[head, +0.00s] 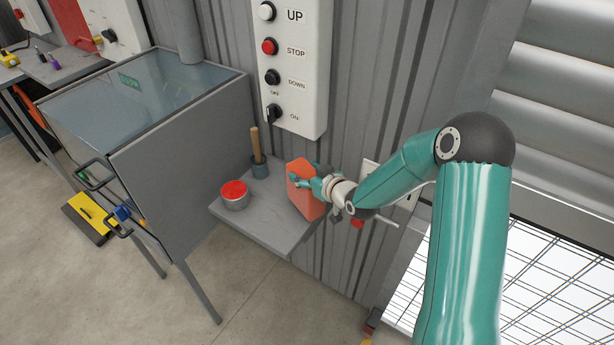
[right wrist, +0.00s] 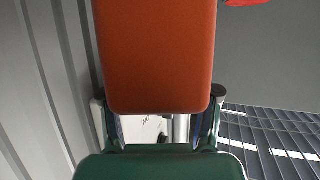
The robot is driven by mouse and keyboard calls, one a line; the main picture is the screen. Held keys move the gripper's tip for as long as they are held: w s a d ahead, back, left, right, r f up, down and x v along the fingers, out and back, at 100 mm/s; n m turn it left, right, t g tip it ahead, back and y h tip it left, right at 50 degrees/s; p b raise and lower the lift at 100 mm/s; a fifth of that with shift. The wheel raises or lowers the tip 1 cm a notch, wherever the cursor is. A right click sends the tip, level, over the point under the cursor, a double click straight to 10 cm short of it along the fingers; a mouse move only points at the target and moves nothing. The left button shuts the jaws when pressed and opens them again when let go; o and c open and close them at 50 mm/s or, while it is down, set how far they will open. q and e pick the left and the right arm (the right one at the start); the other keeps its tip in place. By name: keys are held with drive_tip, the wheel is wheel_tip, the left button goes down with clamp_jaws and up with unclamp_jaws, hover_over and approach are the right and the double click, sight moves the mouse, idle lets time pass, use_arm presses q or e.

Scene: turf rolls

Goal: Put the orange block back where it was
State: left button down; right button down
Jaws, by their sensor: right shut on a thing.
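The orange block (head: 304,187) is upright at the right end of a small grey shelf (head: 268,229) on the corrugated wall. My right gripper (head: 300,182) is shut on the block from the right side. In the right wrist view the orange block (right wrist: 156,55) fills the upper middle, between the two fingers of my right gripper (right wrist: 160,108). I cannot tell whether the block's base touches the shelf. My left gripper is not in view.
A tin with a red top (head: 235,194) and a dark cup with a wooden handle (head: 258,165) stand on the shelf, left of the block. A switch panel (head: 293,65) hangs above. A grey cabinet (head: 180,170) stands left. A mesh-covered opening (head: 560,270) is at right.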

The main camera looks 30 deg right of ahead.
drive_tip(key=shift+f, duration=0.85)
drive_tip(key=shift+f, duration=0.15)
drive_tip(key=shift+c, duration=1.2)
unclamp_jaws()
